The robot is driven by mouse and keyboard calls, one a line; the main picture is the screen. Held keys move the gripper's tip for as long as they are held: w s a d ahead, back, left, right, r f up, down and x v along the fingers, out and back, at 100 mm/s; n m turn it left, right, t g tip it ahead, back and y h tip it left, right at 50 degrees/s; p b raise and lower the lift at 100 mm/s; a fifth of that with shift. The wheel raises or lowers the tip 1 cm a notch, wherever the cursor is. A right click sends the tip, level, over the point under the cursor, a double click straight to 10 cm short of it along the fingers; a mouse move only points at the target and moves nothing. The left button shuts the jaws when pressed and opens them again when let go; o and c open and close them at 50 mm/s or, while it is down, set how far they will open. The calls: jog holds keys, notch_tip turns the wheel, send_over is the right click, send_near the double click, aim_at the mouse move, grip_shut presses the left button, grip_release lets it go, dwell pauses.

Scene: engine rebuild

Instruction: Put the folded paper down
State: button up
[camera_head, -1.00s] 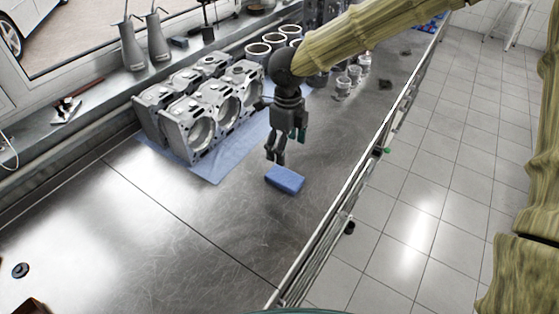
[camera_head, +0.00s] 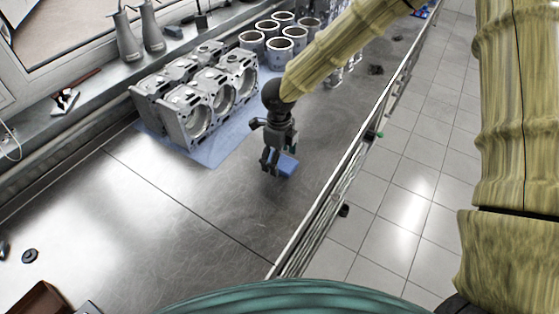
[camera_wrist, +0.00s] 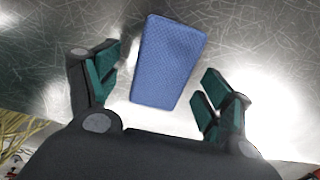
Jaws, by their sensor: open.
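The folded paper (camera_head: 288,165) is a small blue rectangular pad with a textured surface. It lies on the metal bench top, near the bench's front rail. In the wrist view the blue folded paper (camera_wrist: 168,62) lies just ahead of and between the spread fingers. My gripper (camera_head: 270,170) is low over the bench, right beside the paper in the head view, and hides part of it. In the wrist view my gripper (camera_wrist: 160,85) is open, with a clear gap between its green finger pads and the paper.
A grey engine block (camera_head: 205,100) stands on a blue sheet (camera_head: 215,148) behind my gripper. Several metal cylinder liners (camera_head: 278,42) stand farther back. A rail (camera_head: 335,185) runs along the bench's front edge. The bench top to the left (camera_head: 150,220) is mostly clear.

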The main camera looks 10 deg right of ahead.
jog(key=shift+f, duration=0.4)
jog(key=shift+w+f, duration=0.25)
jog(key=shift+w, duration=0.05)
jog(key=shift+s+r, duration=0.15)
jog(key=shift+c, duration=1.4)
jog(key=c, duration=0.7)
